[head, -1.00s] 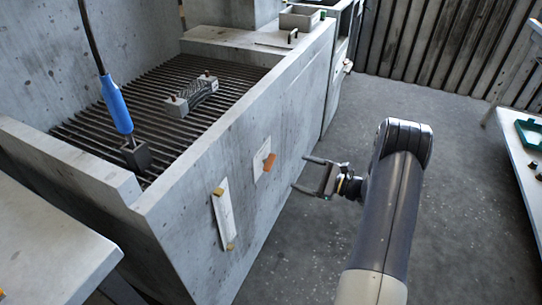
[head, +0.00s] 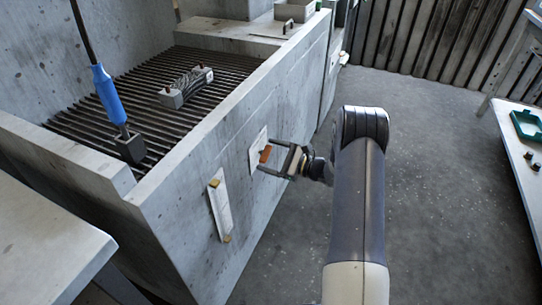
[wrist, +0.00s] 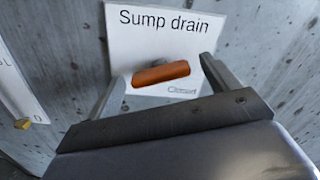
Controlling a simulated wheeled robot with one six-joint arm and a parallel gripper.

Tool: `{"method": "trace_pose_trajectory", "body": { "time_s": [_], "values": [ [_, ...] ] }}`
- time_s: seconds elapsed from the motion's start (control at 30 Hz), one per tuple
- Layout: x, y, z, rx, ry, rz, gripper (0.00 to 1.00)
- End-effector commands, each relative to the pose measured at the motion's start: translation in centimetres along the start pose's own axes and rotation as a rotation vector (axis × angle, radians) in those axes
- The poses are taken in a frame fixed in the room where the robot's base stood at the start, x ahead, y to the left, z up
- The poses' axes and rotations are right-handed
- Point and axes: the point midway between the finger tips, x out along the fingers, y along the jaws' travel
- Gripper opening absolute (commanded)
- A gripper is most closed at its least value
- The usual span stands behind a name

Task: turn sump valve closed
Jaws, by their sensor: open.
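The sump valve's orange handle (head: 265,154) is on a white plate (head: 254,145) on the outer side of the concrete housing. In the wrist view the plate (wrist: 155,22) reads "Sump drain", with "Closed" at its lower right. There the orange handle (wrist: 160,73) lies nearly level, its right end slightly higher. My gripper (head: 267,157) is open, its fingertips close to the plate. In the wrist view my gripper (wrist: 163,82) has one finger on each side of the handle. I see no finger clearly touching it.
A white strip with yellow ends (head: 220,205) is on the same wall, left of the plate. The slatted grate (head: 85,95) holds a grey block with bristles (head: 187,88) and a blue-handled tool (head: 110,95). A table (head: 520,150) stands at right. The floor between is clear.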

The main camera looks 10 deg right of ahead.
Motion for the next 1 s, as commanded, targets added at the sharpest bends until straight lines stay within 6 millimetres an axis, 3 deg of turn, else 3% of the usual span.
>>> {"method": "trace_pose_trajectory", "body": {
  "time_s": [0.57, 0.77, 1.0],
  "values": [
    [-0.03, 0.05, 0.0, 0.0, 0.0, 0.001, 0.39],
    [-0.03, 0.04, 0.04, 0.05, 0.0, 0.002, 0.39],
    [-0.03, 0.02, 0.07, 0.274, 0.0, 0.002, 0.39]
  ]
}}
